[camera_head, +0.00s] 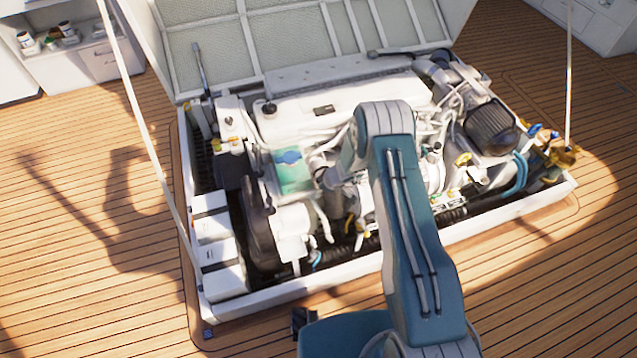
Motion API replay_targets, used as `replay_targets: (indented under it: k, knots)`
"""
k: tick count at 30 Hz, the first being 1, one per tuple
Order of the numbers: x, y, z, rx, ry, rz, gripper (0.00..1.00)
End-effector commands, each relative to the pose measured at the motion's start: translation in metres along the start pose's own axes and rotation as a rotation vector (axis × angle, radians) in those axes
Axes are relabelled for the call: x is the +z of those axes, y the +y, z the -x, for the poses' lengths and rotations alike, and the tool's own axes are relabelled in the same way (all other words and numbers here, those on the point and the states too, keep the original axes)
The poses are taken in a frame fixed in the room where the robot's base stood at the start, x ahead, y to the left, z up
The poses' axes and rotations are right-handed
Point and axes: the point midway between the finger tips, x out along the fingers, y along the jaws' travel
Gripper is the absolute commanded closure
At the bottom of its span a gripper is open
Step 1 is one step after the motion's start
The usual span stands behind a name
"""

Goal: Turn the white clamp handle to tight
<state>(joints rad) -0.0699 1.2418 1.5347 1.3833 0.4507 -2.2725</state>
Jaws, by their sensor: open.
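The engine (290,110) sits in the open hatch, with many white, grey and dark parts. I cannot single out the white clamp handle among its white hoses and fittings, so whether it is tight or loose does not show. My blue-grey arm rises from the bottom of the view, bends over the engine and reaches down at its middle. My gripper (341,207) is small and dark at the end of the arm, low among the engine parts right of the green-blue tank (291,172). It is open; its fingertips are hard to make out, and contact cannot be told.
A white hatch frame (480,228) surrounds the engine, and the raised lid (290,35) stands behind it. Thin struts (150,140) rise at both sides. White boxes (218,250) stand inside at left. Wooden deck (90,230) is clear around the hatch.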

Motion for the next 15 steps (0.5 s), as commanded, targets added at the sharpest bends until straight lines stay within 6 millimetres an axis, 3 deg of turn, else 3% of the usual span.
replay_targets:
  k: [6, 15]
  knots:
    - [-0.020, 0.005, 0.027, 0.003, 0.014, -0.022, 0.38]
    - [-0.026, 0.005, 0.037, 0.002, 0.018, -0.033, 0.38]
